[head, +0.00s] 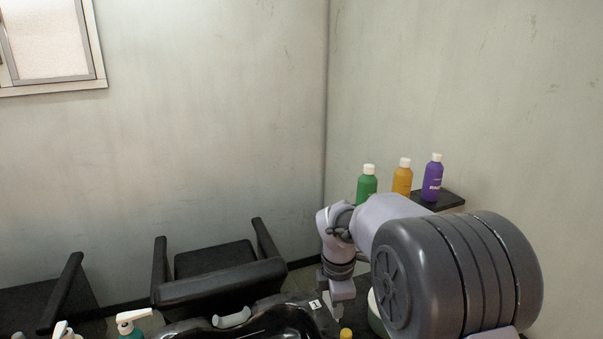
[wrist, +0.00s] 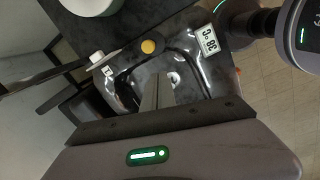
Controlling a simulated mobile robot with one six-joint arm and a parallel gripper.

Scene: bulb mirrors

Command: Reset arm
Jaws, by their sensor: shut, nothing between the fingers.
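My gripper (head: 338,304) is at the end of my arm in the lower middle of the head view, pointing down near the right end of a black basin (head: 290,317). In the wrist view my gripper (wrist: 157,92) shows its fingers together and empty, with the black basin (wrist: 185,55) beyond them. My arm's large grey joint fills the lower right of the head view and hides part of what lies behind it.
Green (head: 367,185), orange (head: 402,177) and purple (head: 432,179) bottles stand on a dark wall shelf (head: 450,199). A yellow cap (head: 346,334) is close to my gripper. A black chair (head: 215,275) and pump bottles are at left. A temperature display (wrist: 208,40) sits on the basin rim.

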